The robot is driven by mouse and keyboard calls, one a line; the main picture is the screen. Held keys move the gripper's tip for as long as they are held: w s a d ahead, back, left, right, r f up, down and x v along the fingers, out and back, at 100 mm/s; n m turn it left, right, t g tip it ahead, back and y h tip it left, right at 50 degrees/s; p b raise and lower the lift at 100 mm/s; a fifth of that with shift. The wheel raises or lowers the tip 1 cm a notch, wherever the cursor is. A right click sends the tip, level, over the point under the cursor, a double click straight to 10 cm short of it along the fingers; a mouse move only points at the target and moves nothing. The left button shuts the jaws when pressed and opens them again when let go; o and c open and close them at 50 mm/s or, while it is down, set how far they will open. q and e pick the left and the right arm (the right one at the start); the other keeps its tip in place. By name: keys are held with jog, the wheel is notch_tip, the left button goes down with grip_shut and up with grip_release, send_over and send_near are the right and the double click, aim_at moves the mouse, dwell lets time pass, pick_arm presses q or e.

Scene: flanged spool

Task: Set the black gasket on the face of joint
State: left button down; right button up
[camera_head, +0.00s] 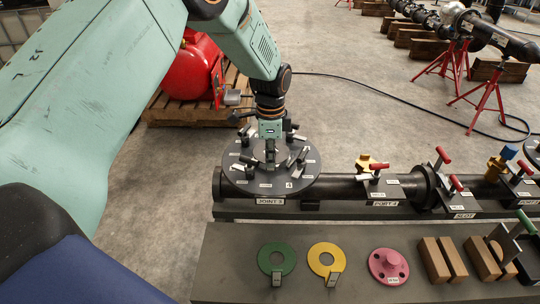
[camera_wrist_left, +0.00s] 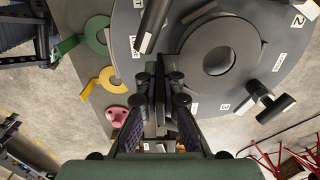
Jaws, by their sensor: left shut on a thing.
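The joint's round dark grey face (camera_head: 236,182), with numbered labels and several clamps around its rim, stands above a tag reading JOINT 3. In the head view my left gripper (camera_head: 270,152) points down over the middle of this face. In the left wrist view the black gasket (camera_wrist_left: 249,58) is a dark ring with a round hole, over the joint face (camera_wrist_left: 292,62). My left gripper (camera_wrist_left: 160,78) is shut on the gasket at its near side. Whether the ring touches the face is unclear. My right gripper is in neither view.
A grey bench in front holds a green ring (camera_head: 264,256), a yellow ring (camera_head: 314,258), a pink flange (camera_head: 377,264) and wooden blocks (camera_head: 432,260). A black pipe (camera_head: 340,188) with red-handled clamps runs right. A red tank (camera_head: 188,70) stands behind on a pallet.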

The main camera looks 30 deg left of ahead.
pick_arm(q)
jog(key=shift+w+f, duration=0.1)
jog(key=shift+f, duration=0.25)
jog(key=shift+a+f, duration=0.1)
jog(key=shift+f, duration=0.25)
jog(key=shift+f+b, duration=0.25)
jog(key=shift+b, duration=0.1)
jog(key=c, duration=1.7)
grip_release()
jog(key=shift+o, duration=1.3)
notch_tip(320, 180, up, 12)
jog(key=shift+r, duration=0.1)
